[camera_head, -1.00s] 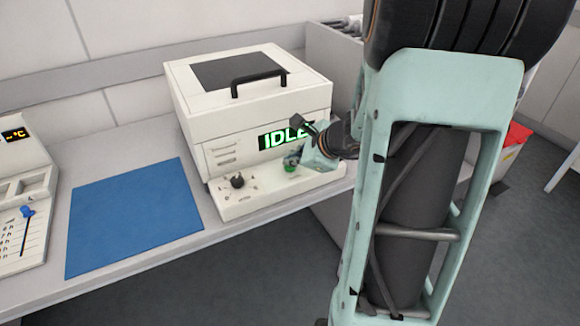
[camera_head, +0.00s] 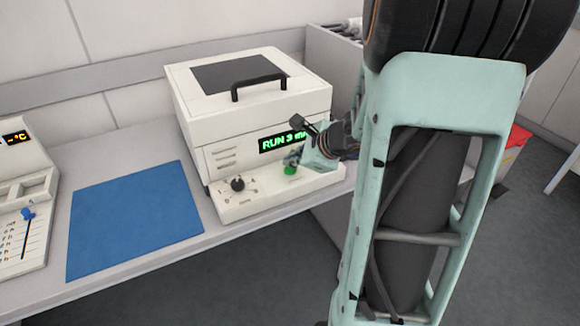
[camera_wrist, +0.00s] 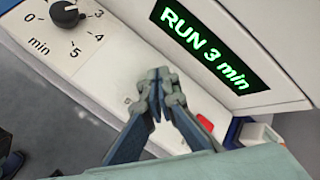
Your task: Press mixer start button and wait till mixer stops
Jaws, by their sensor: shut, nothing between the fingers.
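The mixer (camera_head: 240,120) is a white box with a dark lid panel and a black handle, standing on the bench. Its display (camera_head: 283,142) glows green with RUN 3 min, and the same display (camera_wrist: 205,50) is large in the wrist view. A black dial (camera_head: 238,184) sits on the front ledge, also in the wrist view (camera_wrist: 66,14). The green start button (camera_head: 290,169) shows just below my gripper (camera_head: 292,158). In the wrist view my gripper (camera_wrist: 157,82) is shut and empty over the ledge, hiding the button; contact cannot be told.
A blue mat (camera_head: 135,220) lies on the bench left of the mixer. A white device (camera_head: 24,215) with a blue slider stands at the left edge. A red-topped bin (camera_head: 517,137) is on the floor at right. My arm covers the right middle.

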